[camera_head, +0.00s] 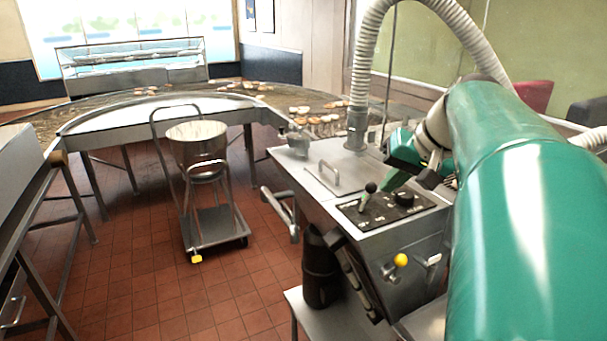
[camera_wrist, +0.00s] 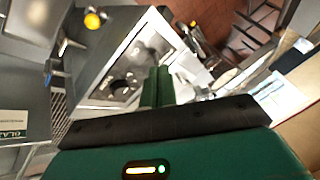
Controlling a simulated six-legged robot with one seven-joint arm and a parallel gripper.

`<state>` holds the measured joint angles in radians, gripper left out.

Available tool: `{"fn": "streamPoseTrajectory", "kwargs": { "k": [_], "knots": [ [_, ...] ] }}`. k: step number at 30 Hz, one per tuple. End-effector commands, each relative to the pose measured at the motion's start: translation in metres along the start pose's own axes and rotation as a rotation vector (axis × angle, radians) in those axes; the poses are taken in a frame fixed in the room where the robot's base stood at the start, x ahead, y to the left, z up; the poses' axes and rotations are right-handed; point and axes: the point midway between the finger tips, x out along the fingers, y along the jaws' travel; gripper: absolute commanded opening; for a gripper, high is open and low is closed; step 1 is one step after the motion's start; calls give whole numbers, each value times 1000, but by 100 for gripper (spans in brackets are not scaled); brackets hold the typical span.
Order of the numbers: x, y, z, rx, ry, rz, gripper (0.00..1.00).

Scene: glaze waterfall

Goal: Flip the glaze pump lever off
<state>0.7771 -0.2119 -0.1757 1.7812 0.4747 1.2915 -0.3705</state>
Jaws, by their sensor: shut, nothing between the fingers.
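The glaze pump lever (camera_head: 370,188) has a black ball knob and stands up from a dark control panel (camera_head: 404,211) on top of the metal machine. A black round knob (camera_head: 404,198) sits to its right on the same panel. My gripper (camera_head: 388,188) is shut and empty, its green fingers pointing down over the panel just right of the lever. I cannot tell whether they touch the lever. In the wrist view, the shut fingers (camera_wrist: 158,72) lie beside the panel (camera_wrist: 140,70); the lever cannot be made out clearly there.
The metal machine (camera_head: 395,245) has a yellow knob (camera_head: 400,260) on its front. A loop handle (camera_head: 325,175) and a ribbed hose (camera_head: 362,85) rise from its top. A cart with a metal bucket (camera_head: 197,145) stands left on open tiled floor.

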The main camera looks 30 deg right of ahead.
Motion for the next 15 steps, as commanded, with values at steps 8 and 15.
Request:
{"fn": "streamPoseTrajectory", "kwargs": {
  "k": [8,15],
  "knots": [
    [-46,72,-37,98,76,-14,0],
    [-50,77,-39,102,82,-17,0]
  ]
}}
